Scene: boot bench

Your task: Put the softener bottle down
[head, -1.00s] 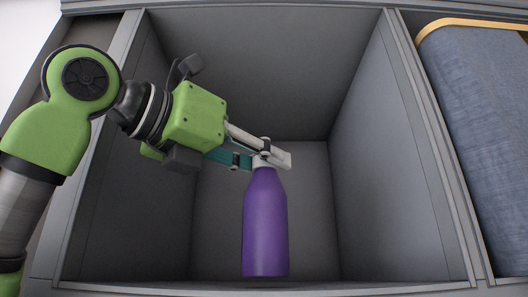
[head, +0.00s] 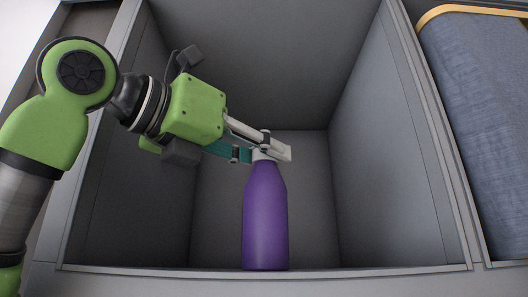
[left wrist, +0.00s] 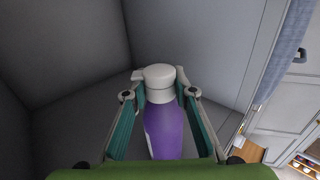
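The softener bottle (head: 265,218) is purple with a white cap and stands upright in the open grey compartment (head: 385,150). My left gripper (head: 268,154) comes in from the left and is shut around its neck, just under the cap. In the left wrist view the purple bottle body (left wrist: 163,128) and white cap (left wrist: 160,75) sit between the two fingers. The bottle's base meets the compartment's front edge in the head view, so I cannot tell whether it touches the floor. My right gripper is not in view.
The compartment is otherwise empty, with tall walls at the left, right and back. A front lip (head: 360,271) runs along the bottom of the head view. A blue-grey cushion or cloth with a tan edge (head: 485,130) fills the neighbouring bay at right.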

